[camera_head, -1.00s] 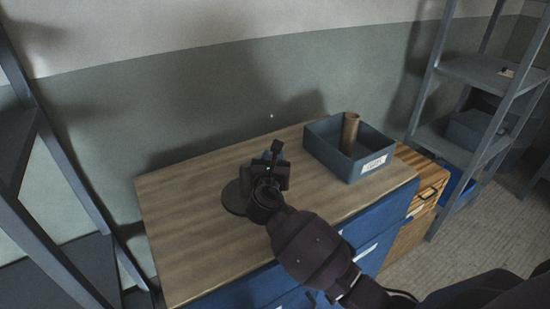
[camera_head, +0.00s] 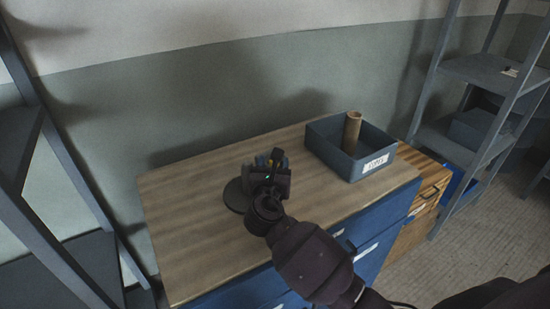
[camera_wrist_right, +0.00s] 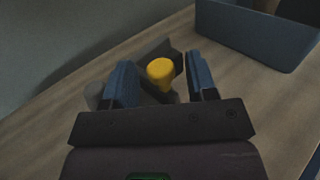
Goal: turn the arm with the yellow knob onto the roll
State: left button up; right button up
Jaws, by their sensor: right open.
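The yellow knob (camera_wrist_right: 161,71) shows in the right wrist view, on top of a dark arm (camera_wrist_right: 158,50). My right gripper (camera_wrist_right: 160,80) is open, with one blue finger on each side of the knob; I cannot tell whether either touches it. In the head view my right gripper (camera_head: 270,163) is over the dark round base (camera_head: 236,195) of the stand on the wooden top and hides most of the stand. A dark upright piece (camera_head: 278,154) shows just beyond the fingers. I cannot clearly make out a roll on the stand. My left gripper is not in view.
A blue-grey labelled box (camera_head: 328,157) holding a brown cardboard tube (camera_head: 351,132) stands at the right on the wooden worktop (camera_head: 190,220). The worktop's left part is clear. Grey shelving (camera_head: 484,70) stands at the right, and more at the left.

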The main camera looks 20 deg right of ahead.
jog(key=v, duration=0.7)
jog(key=shift+s, duration=0.2)
jog(key=shift+a, duration=0.15)
jog(key=shift+c, duration=0.2)
